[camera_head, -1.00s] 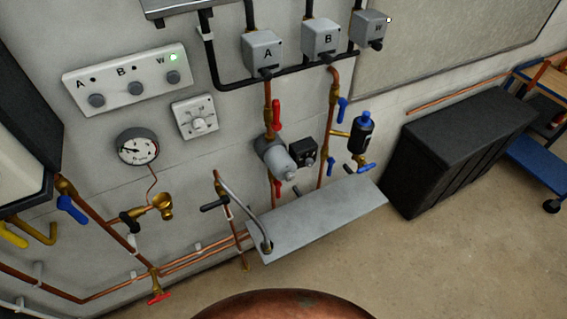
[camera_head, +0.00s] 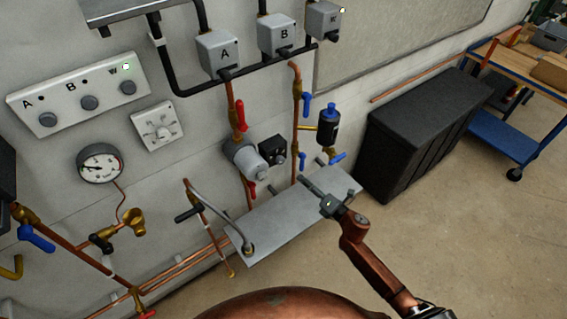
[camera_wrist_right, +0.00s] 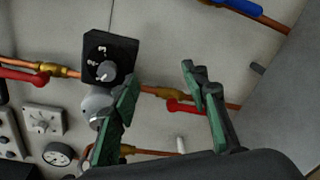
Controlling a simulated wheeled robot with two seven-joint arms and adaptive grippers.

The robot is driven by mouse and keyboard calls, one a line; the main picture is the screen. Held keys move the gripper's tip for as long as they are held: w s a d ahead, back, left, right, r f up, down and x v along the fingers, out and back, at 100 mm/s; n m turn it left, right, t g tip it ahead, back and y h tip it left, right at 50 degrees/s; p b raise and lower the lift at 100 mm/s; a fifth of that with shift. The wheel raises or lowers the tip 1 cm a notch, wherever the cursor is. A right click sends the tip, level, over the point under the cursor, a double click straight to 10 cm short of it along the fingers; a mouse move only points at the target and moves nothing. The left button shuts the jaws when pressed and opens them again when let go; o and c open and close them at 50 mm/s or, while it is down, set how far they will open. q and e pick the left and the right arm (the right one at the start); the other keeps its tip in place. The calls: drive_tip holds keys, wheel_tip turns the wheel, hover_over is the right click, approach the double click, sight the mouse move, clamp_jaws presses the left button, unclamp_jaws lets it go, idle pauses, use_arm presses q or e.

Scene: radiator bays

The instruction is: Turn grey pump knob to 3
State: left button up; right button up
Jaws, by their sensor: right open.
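The grey pump (camera_head: 246,160) is on the copper pipe at the wall. Beside it is its black box (camera_head: 280,142) with a grey round knob (camera_head: 279,158). In the right wrist view the black box (camera_wrist_right: 122,52) shows closer, with light numerals around the knob (camera_wrist_right: 101,73); a 3 is legible near the top, but the knob's exact setting is too small to tell. My right gripper (camera_head: 325,184) is open and empty, over the metal shelf, lower right of the knob and apart from it. In the wrist view its fingers (camera_wrist_right: 160,84) are spread to the knob's right. My left gripper is not in view.
The metal shelf (camera_head: 283,222) juts out below the pump. Red lever handles (camera_head: 240,115) sit on the pump's pipe. A blue-handled valve and black cylinder (camera_head: 329,128) are to its right. A black chest (camera_head: 405,145) stands further right. Open floor lies in front.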

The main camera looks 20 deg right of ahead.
sight(283, 161)
drive_tip(key=a+r+n+y, duration=0.2)
drive_tip(key=a+r+n, duration=0.2)
drive_tip(key=r, duration=0.3)
drive_tip(key=x, duration=0.6)
drive_tip(key=shift+w+r, duration=0.15)
drive_tip(key=shift+r, duration=0.1)
drive_tip(key=shift+w+a+p, duration=0.15)
drive_tip(key=shift+w+p, duration=0.15)
drive_tip(key=shift+w, duration=0.05)
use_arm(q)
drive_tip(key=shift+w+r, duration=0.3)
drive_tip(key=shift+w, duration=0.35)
use_arm(e)
drive_tip(key=shift+w+a, duration=0.1)
drive_tip(key=shift+w, duration=0.15)
drive_tip(key=shift+c, duration=0.4)
clamp_jaws()
